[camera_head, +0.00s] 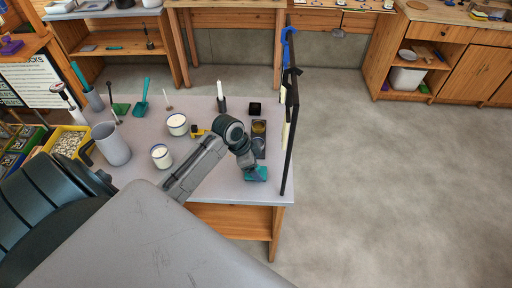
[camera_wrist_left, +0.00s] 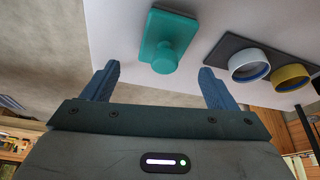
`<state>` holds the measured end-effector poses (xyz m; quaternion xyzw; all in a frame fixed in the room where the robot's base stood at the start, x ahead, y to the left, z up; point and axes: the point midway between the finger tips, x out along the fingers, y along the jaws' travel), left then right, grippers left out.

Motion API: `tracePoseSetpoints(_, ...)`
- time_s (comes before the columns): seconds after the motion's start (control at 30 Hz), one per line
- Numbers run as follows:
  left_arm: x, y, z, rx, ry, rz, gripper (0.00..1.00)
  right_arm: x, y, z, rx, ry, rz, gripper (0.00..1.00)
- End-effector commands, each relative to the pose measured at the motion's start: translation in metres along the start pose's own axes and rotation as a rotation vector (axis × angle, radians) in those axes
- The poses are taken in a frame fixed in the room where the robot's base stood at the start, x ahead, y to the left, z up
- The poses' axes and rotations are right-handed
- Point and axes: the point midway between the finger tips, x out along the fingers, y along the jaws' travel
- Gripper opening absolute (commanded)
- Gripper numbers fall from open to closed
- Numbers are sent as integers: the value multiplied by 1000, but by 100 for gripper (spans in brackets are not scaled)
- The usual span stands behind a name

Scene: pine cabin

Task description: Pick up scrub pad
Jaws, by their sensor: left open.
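The scrub pad is a teal rectangular block with a round knob on top. It lies near the front right edge of the grey table (camera_head: 215,185), and in the head view the pad (camera_head: 258,176) shows just below my left gripper (camera_head: 250,165), partly covered by it. In the left wrist view the scrub pad (camera_wrist_left: 180,30) lies ahead of the open left gripper (camera_wrist_left: 157,76), with the knob roughly in line with the gap between the fingers. The fingers are apart and empty, not around the knob. My right gripper is not in view.
A dark tray (camera_wrist_left: 222,50) with a blue-lined ring (camera_wrist_left: 249,66) and a yellow ring (camera_wrist_left: 290,77) lies close beside the pad. A thin black upright panel (camera_head: 288,150) stands at the table's right edge. White jars (camera_head: 162,157) and a grey pitcher (camera_head: 112,145) stand to the left.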

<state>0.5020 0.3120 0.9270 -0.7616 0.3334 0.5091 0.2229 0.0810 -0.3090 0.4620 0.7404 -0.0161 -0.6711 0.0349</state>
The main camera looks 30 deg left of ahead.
Motion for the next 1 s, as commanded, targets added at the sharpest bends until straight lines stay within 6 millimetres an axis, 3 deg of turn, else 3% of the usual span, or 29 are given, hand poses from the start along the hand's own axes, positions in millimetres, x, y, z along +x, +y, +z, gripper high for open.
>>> tracePoseSetpoints(0.13,17,1,2,-4,-2,5,80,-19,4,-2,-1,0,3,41)
tracePoseSetpoints(0.3,39,0,4,-3,-1,3,80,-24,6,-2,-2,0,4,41)
tracePoseSetpoints(0.6,45,0,5,0,0,0,80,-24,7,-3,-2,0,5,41)
tracePoseSetpoints(0.87,45,0,5,0,-1,0,29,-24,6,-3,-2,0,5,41)
tracePoseSetpoints(1.0,45,0,5,0,0,0,27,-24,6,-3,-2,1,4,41)
